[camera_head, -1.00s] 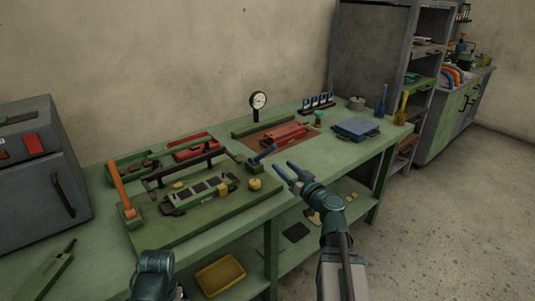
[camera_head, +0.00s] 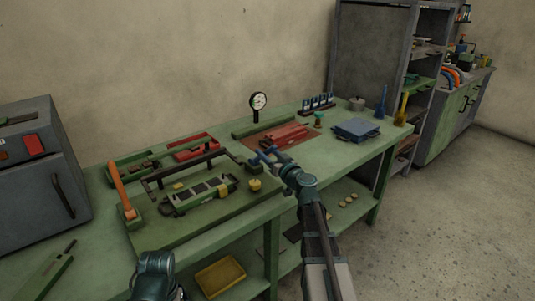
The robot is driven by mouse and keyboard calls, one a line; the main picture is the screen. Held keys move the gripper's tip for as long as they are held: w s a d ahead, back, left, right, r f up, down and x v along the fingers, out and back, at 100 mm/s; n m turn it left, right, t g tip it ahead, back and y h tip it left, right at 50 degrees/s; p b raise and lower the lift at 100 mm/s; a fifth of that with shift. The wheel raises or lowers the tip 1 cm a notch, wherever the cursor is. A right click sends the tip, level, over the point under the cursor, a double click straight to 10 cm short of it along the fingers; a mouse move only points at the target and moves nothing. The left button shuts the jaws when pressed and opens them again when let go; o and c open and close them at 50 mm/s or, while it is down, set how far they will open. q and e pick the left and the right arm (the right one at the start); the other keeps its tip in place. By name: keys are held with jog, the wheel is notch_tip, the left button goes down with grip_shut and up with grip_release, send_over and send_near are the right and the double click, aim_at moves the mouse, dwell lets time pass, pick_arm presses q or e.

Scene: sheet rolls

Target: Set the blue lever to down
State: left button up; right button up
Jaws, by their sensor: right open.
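The blue lever (camera_head: 264,157) stands on a small dark green base (camera_head: 253,168) at the right end of the green panel. Its handle slants, and my right gripper partly covers it. My right gripper (camera_head: 272,156) is open, with its fingers at the lever's handle; I cannot tell whether they touch it. A part of my left arm shows at the bottom left, but its fingers are not visible.
An orange lever (camera_head: 120,190) stands at the panel's left. A dark bar and a yellow knob (camera_head: 255,184) lie near the blue lever. A gauge (camera_head: 258,101), red vise (camera_head: 287,134) and blue box (camera_head: 356,129) are behind and to the right on the green bench (camera_head: 215,238).

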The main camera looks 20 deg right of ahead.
grip_shut()
dwell(1.3)
